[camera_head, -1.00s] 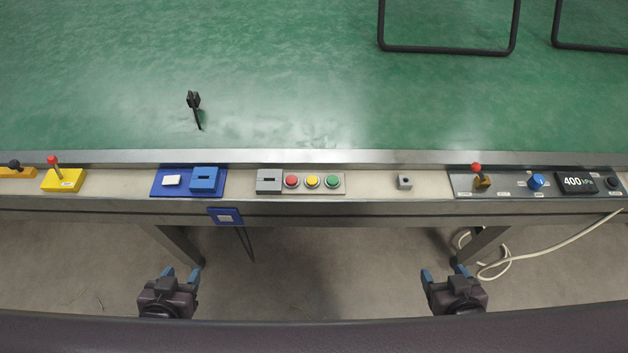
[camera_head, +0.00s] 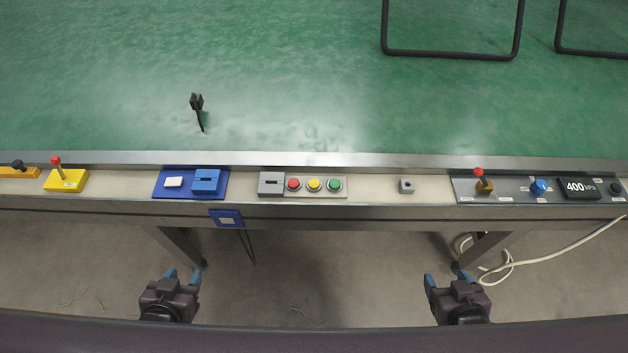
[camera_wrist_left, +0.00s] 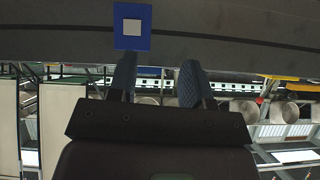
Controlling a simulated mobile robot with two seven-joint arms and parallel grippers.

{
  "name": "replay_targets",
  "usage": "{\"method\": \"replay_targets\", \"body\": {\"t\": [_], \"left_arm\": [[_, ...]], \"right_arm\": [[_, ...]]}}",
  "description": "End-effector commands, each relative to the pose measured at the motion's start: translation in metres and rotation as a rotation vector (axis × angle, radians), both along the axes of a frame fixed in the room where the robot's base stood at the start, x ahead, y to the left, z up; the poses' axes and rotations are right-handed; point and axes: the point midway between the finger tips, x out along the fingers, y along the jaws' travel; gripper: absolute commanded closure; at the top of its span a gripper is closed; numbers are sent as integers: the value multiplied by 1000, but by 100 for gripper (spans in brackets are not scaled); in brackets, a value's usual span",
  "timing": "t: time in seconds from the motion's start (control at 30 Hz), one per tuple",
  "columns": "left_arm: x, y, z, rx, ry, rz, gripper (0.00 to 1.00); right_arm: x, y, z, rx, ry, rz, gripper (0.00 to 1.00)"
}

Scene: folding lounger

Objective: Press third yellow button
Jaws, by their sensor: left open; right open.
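A yellow button (camera_head: 314,184) sits in a row on the table's front rail, between a red button (camera_head: 293,184) on its left and a green button (camera_head: 334,184) on its right. My left gripper (camera_head: 182,274) is open and empty, below and in front of the table edge, to the left of the button row. In the left wrist view its two blue fingers (camera_wrist_left: 157,80) stand apart with nothing between them. My right gripper (camera_head: 443,278) is open and empty, in front of the table, to the right of the buttons.
A grey slotted block (camera_head: 271,184) adjoins the buttons. A blue panel (camera_head: 160,184) lies left of them, and a blue plate with a white square (camera_head: 227,219) hangs below; it also shows in the left wrist view (camera_wrist_left: 132,38). A yellow lever box (camera_head: 66,181) and control panel (camera_head: 515,188) flank these.

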Motion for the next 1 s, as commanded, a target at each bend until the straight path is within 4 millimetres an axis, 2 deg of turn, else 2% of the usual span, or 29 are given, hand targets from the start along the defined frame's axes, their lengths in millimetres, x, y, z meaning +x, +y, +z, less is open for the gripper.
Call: {"method": "replay_targets", "body": {"t": [0.03, 0.2, 0.3, 1.0], "left_arm": [[0, 0, 0, 0, -1, 0, 63], [1, 0, 0, 0, -1, 0, 89], [1, 0, 0, 0, -1, 0, 100], [0, 0, 0, -1, -1, 0, 100]], "right_arm": [[-2, 0, -1, 0, 3, -2, 33], [-4, -1, -2, -1, 8, -3, 33], [-4, -1, -2, -1, 8, -3, 33], [4, 0, 2, 0, -7, 2, 33]]}}
